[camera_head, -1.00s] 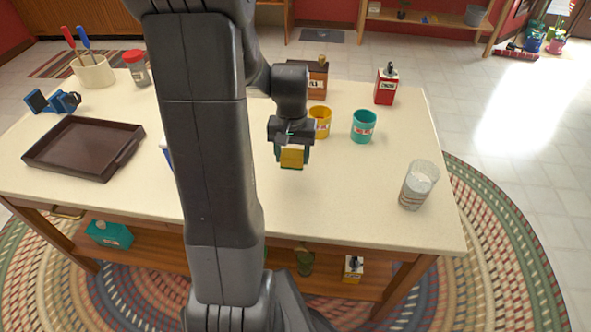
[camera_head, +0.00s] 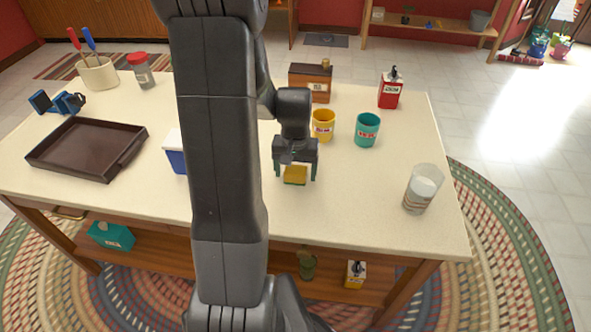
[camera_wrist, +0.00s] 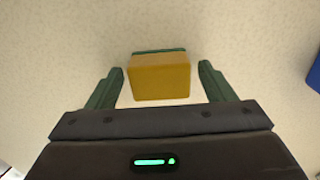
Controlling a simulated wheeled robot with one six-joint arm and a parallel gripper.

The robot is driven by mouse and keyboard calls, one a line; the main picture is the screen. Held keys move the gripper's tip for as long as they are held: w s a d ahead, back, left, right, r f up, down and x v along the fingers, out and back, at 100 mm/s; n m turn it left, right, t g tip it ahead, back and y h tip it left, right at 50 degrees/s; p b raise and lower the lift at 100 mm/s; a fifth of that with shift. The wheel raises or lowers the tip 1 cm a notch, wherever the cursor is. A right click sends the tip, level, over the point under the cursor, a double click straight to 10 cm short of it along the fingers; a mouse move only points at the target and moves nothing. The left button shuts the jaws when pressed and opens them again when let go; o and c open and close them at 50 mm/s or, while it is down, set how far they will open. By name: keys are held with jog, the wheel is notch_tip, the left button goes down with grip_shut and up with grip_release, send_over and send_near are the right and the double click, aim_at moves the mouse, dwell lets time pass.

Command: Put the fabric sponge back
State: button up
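The sponge (camera_head: 295,176) is a small yellow block with a green layer. It appears to rest on the cream tabletop near the middle of the table. In the wrist view the sponge (camera_wrist: 160,80) lies between the fingers, with a visible gap on each side. My gripper (camera_head: 296,174) is open above and around the sponge, its dark green fingers spread. The open fingers also show in the wrist view (camera_wrist: 164,84).
A yellow mug (camera_head: 323,125) and a teal mug (camera_head: 367,130) stand behind the gripper. A glass (camera_head: 422,188) stands at right. A blue and white box (camera_head: 175,155) is partly hidden by my arm. A brown tray (camera_head: 75,150) lies at left. The tabletop in front is clear.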

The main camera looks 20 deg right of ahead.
aim_at(296, 170)
notch_tip(296, 170, up, 12)
jog(key=p, duration=0.1)
jog(key=shift+r+p, duration=0.2)
jog(key=shift+p, duration=0.1)
jog(key=shift+o, duration=0.4)
